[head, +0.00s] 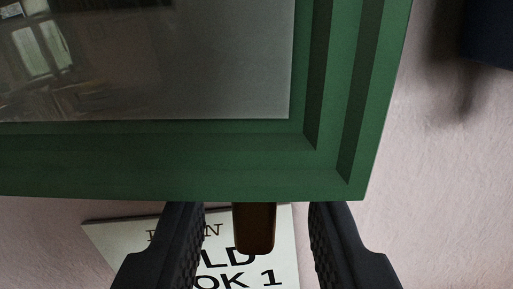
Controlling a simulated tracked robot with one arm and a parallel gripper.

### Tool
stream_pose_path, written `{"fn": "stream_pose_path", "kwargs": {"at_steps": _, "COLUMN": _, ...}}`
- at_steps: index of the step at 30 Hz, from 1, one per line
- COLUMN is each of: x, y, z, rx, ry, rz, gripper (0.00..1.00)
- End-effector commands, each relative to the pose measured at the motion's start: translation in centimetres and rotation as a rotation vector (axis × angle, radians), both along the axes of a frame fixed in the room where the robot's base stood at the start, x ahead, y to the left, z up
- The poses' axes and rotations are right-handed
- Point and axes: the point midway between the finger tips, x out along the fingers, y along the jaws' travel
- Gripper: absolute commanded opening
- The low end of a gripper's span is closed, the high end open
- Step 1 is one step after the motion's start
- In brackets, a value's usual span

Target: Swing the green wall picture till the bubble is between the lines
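The green wall picture (170,165) fills the upper left of the head view, showing its lower right corner and a dark, reflecting pane (200,60). Its bottom edge runs nearly level in the picture. A brown tab (255,230) sticks down from below the bottom edge, near the right corner. My gripper (258,212) is open just under the frame, with one black finger on each side of the tab. Clear gaps show between the tab and both fingers. No bubble or lines are in view.
A white printed cover (275,272) reading "LD" and "OK 1" lies below, behind my fingers. A dark blue object (490,35) is at the upper right, casting a shadow on the pale pink wall (440,190).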

Motion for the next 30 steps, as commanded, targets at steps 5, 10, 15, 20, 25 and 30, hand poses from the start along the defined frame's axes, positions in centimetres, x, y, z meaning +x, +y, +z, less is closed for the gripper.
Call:
{"fn": "stream_pose_path", "kwargs": {"at_steps": 5, "x": 1.8, "y": 0.1, "z": -0.2, "rx": -0.001, "ry": 0.002, "rz": 0.001, "gripper": 0.35}}
{"fn": "stream_pose_path", "kwargs": {"at_steps": 10, "x": 2.8, "y": 0.1, "z": -0.2, "rx": -0.001, "ry": 0.001, "rz": 0.001, "gripper": 0.35}}
{"fn": "stream_pose_path", "kwargs": {"at_steps": 15, "x": 3.1, "y": 0.0, "z": 0.0, "rx": -0.001, "ry": 0.000, "rz": 0.000, "gripper": 0.35}}
{"fn": "stream_pose_path", "kwargs": {"at_steps": 20, "x": 3.2, "y": 0.0, "z": 0.0, "rx": -0.001, "ry": 0.000, "rz": 0.000, "gripper": 0.35}}
{"fn": "stream_pose_path", "kwargs": {"at_steps": 25, "x": 3.2, "y": 0.0, "z": 0.0, "rx": -0.001, "ry": 0.001, "rz": 0.001, "gripper": 0.15}}
{"fn": "stream_pose_path", "kwargs": {"at_steps": 30, "x": 3.2, "y": 0.0, "z": -0.1, "rx": -0.001, "ry": 0.001, "rz": 0.001, "gripper": 0.00}}
